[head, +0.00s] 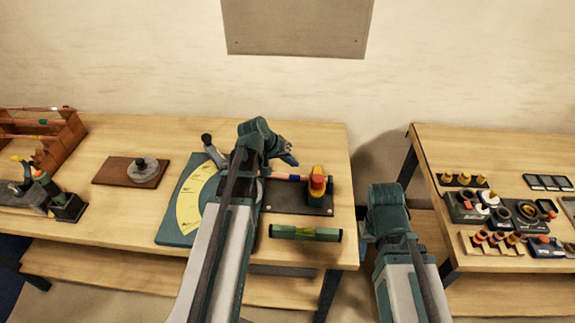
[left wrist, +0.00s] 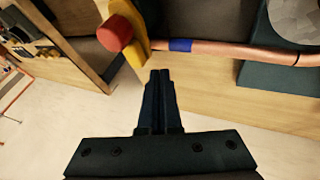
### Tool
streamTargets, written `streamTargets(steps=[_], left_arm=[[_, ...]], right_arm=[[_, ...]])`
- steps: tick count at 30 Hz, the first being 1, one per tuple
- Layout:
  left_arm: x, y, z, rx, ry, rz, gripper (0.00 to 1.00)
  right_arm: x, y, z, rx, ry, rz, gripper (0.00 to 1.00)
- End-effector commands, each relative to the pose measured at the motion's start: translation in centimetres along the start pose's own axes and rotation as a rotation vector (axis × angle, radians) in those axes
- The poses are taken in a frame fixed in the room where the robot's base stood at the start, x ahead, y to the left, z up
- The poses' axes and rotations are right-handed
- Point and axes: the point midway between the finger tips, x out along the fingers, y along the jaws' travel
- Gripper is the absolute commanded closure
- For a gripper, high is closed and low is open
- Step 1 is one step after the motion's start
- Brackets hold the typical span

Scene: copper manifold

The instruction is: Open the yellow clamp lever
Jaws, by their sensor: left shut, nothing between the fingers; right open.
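The yellow clamp lever (head: 317,171), with a red end (head: 317,182), stands on a dark plate at the right of the middle table. It also shows in the left wrist view as a yellow bar (left wrist: 136,42) beside a red knob (left wrist: 115,33). A copper pipe (left wrist: 235,51) with a blue band runs from the lever to the right there. My left gripper (head: 291,160) is shut and empty. Its fingertips (left wrist: 159,72) appear close to the lever's lower end; I cannot tell whether they touch. My right gripper (head: 364,238) is open and empty, in front of the gap between tables.
A bending board with a yellow scale (head: 190,207) lies left of the clamp, partly behind my left arm. A green cylinder (head: 305,233) lies at the table's front edge. A right-hand table (head: 440,150) holds several small parts. A wooden rack (head: 62,150) stands far left.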

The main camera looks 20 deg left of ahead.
Motion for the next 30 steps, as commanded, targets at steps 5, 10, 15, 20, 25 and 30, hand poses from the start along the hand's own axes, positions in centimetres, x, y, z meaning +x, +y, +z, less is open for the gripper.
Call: streamTargets(steps=[5, 10, 15, 20, 25, 30], left_arm=[[3.6, -0.2, 0.1, 0.002, -0.001, 0.001, 1.00], [5.0, 1.4, 0.2, 0.003, -0.001, 0.002, 1.00], [5.8, 2.8, 0.3, 0.002, -0.001, 0.000, 1.00], [6.1, 3.2, 0.3, 0.001, -0.001, 0.000, 1.00], [6.1, 3.3, 0.3, 0.000, -0.001, 0.000, 1.00], [6.1, 3.3, 0.3, 0.001, -0.001, 0.000, 1.00]], right_arm=[[3.2, -0.3, -0.2, 0.001, 0.000, 0.000, 0.50], [3.6, -0.3, -0.2, 0.002, 0.000, 0.000, 0.50], [3.8, -0.4, -0.2, 0.002, 0.000, 0.000, 0.50], [3.9, -0.4, -0.2, 0.002, 0.000, 0.000, 0.50], [3.9, -0.4, -0.2, 0.002, 0.000, 0.000, 0.50], [3.9, -0.4, -0.2, 0.002, 0.000, 0.000, 0.50]])
